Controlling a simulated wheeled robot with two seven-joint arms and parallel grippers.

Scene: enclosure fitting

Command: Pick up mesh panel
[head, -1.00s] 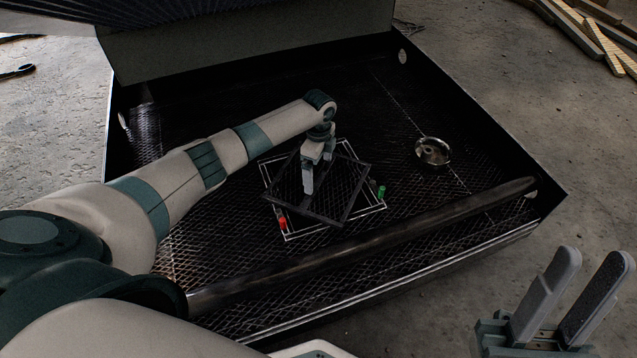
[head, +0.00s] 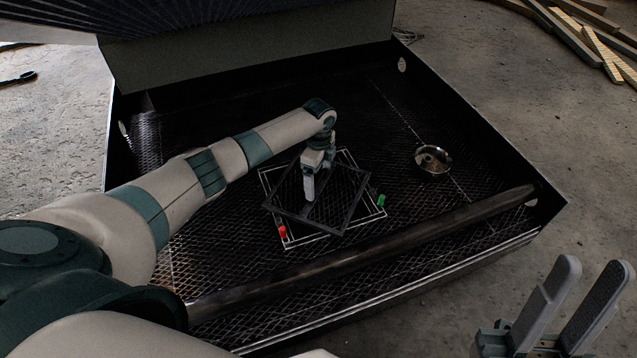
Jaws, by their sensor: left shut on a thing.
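The mesh panel (head: 338,200) is a dark square frame with a fine mesh, in the middle of the enclosure in the head view. My right gripper (head: 570,312) is open and empty, outside the enclosure at the lower right.
The enclosure (head: 520,228) is a dark, low-walled box with a mesh-patterned floor. A red peg (head: 282,231) and a green peg (head: 381,200) stand by the outline. A round metal part (head: 432,160) lies to the right. A dark bar (head: 400,235) spans the front. Planks (head: 590,45) lie far right.

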